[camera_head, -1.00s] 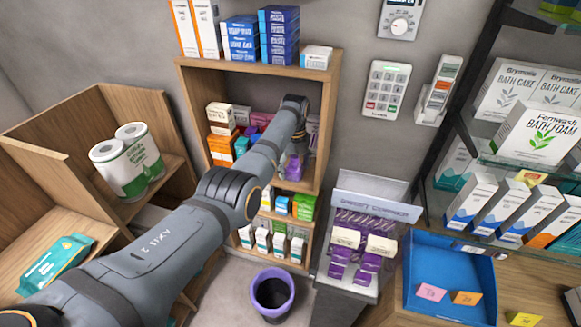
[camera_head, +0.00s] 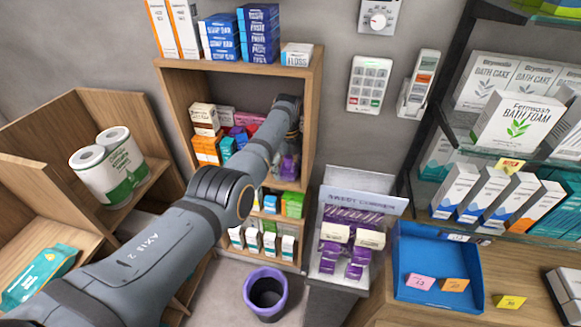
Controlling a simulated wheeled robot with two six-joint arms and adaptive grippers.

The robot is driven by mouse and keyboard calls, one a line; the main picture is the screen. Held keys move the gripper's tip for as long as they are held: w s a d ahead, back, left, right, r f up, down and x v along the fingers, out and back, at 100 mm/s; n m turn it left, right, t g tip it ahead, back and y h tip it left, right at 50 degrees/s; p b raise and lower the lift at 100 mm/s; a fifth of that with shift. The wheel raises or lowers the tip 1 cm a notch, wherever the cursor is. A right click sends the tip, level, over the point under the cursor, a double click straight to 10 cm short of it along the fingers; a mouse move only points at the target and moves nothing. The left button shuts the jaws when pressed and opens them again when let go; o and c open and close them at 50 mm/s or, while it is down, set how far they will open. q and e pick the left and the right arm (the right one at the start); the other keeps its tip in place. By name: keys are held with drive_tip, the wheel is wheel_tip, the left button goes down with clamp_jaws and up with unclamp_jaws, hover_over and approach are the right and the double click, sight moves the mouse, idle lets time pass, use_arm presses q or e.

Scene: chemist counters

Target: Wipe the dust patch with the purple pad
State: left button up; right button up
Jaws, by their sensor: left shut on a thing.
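My left gripper (camera_head: 288,152) is inside the upper bay of the wooden shelf unit, pointing down. It is small and partly hidden by my own arm. It is shut on a purple thing, which looks like the purple pad (camera_head: 286,170), close to the shelf board. I cannot tell whether the pad touches the board. I cannot make out the dust patch; the pad and my arm cover part of the board. My right gripper is not in view.
The wooden shelf unit (camera_head: 313,110) has boxes on top, several cartons left of my gripper and more below. A purple bin (camera_head: 266,293) stands on the floor. A display stand (camera_head: 361,202) and a blue tray (camera_head: 428,240) are to the right.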

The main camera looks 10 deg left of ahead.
use_arm(q)
drive_tip(key=shift+a, duration=1.5)
drive_tip(key=shift+w+a, duration=0.15)
drive_tip(key=shift+a, duration=1.75)
drive_tip(key=shift+d, duration=0.1)
drive_tip(key=shift+r, duration=0.25)
drive_tip(key=shift+d+r, duration=0.1)
drive_tip(key=shift+r, duration=2.7)
